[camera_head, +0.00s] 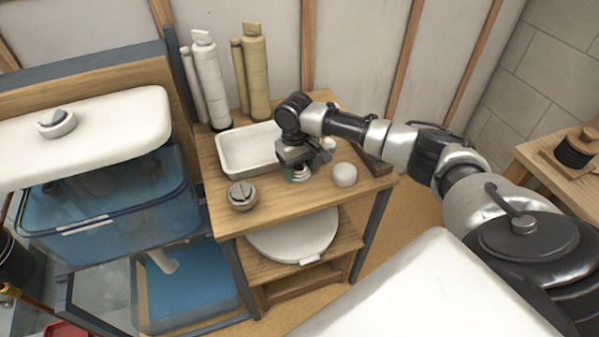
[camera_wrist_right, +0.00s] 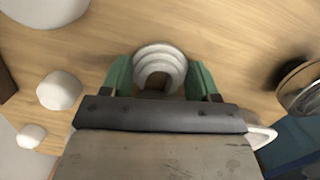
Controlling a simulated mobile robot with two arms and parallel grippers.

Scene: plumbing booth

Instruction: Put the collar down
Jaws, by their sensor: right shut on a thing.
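The collar (camera_wrist_right: 160,68) is a pale, stepped ring, seen in the right wrist view between two green fingers. My right gripper (camera_wrist_right: 160,78) is shut on it. In the head view my right gripper (camera_head: 299,174) is low over the wooden bench top (camera_head: 285,205), just right of the white tray. The gripper mostly hides the collar there. I cannot tell whether the collar touches the wood. My left gripper is not in view.
The white tray (camera_head: 232,160) is left of the gripper. A round metal fitting (camera_head: 242,196) stands at the front left, and a white rounded piece (camera_head: 344,174) to the right. Tall cylinders (camera_head: 256,75) stand behind. Bare wood lies in front of the gripper.

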